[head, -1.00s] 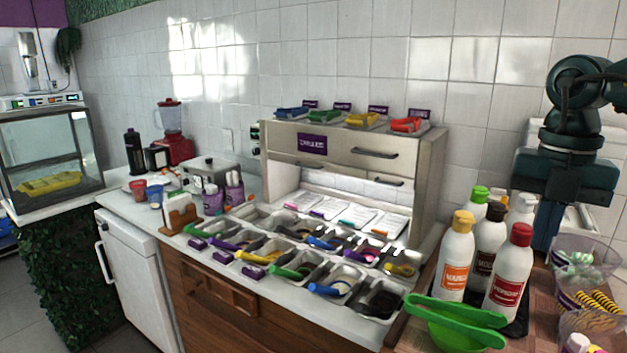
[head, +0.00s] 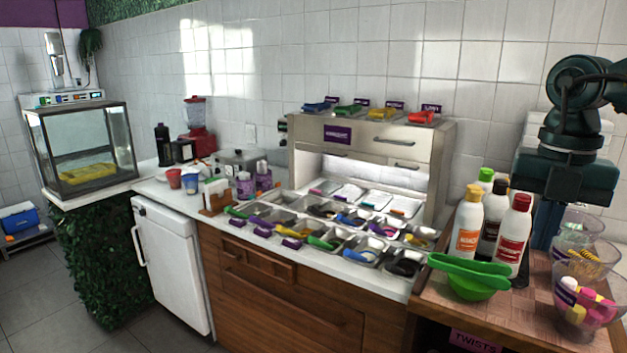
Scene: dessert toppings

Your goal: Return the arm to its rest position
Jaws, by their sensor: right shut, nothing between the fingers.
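My right arm, dark green, hangs at the right edge of the head view. Its right gripper (head: 545,232) points down with blue fingers, behind the sauce bottles and beside the clear bowls. It looks shut and empty; its tips are partly hidden. My left gripper is not in view.
Sauce bottles (head: 514,236) and a green bowl (head: 472,289) with a green utensil (head: 470,268) across it stand on the wooden side table (head: 432,305). Clear bowls of toppings (head: 583,305) are at its right. The counter holds several topping trays (head: 367,254) below a steel cabinet (head: 436,160). Floor (head: 110,335) is free at lower left.

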